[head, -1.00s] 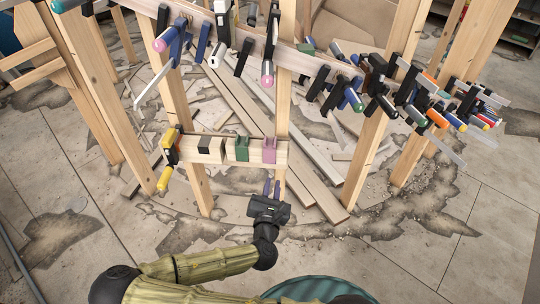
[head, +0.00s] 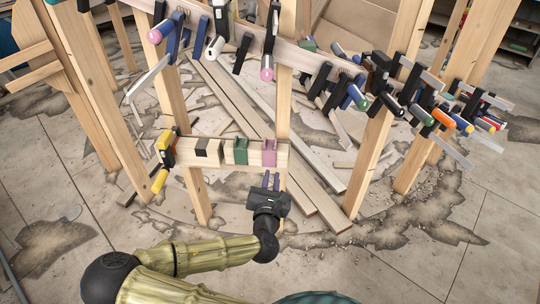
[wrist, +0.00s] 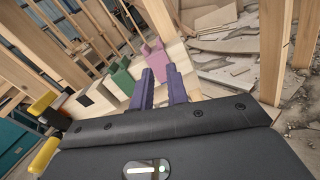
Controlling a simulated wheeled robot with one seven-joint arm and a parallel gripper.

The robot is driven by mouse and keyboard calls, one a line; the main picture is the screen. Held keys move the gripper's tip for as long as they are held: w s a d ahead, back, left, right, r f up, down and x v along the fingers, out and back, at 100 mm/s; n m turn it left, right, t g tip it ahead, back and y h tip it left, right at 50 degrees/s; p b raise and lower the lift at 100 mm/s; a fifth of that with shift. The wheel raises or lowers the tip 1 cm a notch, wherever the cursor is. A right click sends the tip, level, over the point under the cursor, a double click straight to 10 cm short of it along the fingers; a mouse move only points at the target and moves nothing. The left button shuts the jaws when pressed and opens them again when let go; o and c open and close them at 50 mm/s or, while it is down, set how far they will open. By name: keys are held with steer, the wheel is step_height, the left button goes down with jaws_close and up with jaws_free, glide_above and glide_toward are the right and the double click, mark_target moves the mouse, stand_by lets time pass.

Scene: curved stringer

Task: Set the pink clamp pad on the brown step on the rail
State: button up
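The pink clamp pad (head: 269,152) sits at the right end of the low wooden rail (head: 283,158). In the wrist view the pink pad (wrist: 157,60) is just ahead of the fingertips. My gripper (head: 271,180) is just below and in front of the pad. Its two purple fingers are apart with nothing between them; the gripper also shows in the wrist view (wrist: 161,72).
A yellow-handled clamp (head: 166,150) grips the rail's left end. A higher rail carries several clamps. A wooden post (head: 283,115) rises behind the pink pad.

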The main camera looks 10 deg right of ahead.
steer(key=b, duration=0.2)
glide_toward(275, 147)
steer(key=x, duration=0.5)
steer(key=b+x, duration=0.1)
steer(key=x, duration=0.4)
steer(key=shift+w+d+b, duration=0.1)
steer(key=shift+b, duration=0.2)
jaws_close()
